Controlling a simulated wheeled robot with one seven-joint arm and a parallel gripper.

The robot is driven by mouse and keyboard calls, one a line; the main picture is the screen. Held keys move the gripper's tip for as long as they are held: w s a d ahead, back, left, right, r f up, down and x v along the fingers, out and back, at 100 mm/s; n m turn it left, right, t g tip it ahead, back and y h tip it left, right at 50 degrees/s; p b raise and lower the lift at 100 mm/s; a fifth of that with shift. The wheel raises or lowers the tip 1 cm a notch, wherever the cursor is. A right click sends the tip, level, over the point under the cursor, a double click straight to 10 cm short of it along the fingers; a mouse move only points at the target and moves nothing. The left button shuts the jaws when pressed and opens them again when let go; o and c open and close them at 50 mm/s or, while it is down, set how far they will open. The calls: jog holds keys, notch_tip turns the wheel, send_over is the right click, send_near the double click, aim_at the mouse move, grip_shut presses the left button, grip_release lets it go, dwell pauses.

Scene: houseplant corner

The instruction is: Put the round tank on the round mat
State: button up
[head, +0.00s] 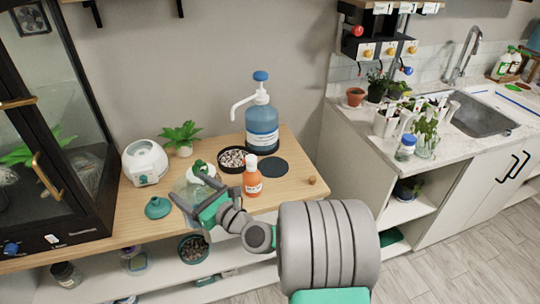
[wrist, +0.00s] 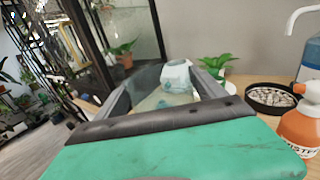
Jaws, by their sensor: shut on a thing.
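My gripper (head: 193,190) is shut on the round tank (head: 201,180), a clear, pale tank with a green top, near the middle of the wooden counter. In the wrist view the tank (wrist: 164,98) shows as a translucent shape between the two dark fingers of my gripper (wrist: 165,85). My fingers and wrist hide part of it, and I cannot tell whether its base touches the counter. The round mat (head: 274,170) is a flat dark disc on the counter, to the right of the tank and bare on top. The tank is apart from the mat.
An orange bottle (head: 252,178) and a black dish of pebbles (head: 233,168) stand between tank and mat. A blue pump jug (head: 262,125) is behind the mat. A white round device (head: 145,165), a potted plant (head: 183,140) and a green funnel (head: 158,207) are at left.

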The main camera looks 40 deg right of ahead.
jog(key=r+p, duration=0.2)
jog(key=r, duration=0.2)
jog(key=shift+d, duration=0.2)
jog(key=shift+f+b, duration=0.3)
jog(key=shift+b, duration=0.05)
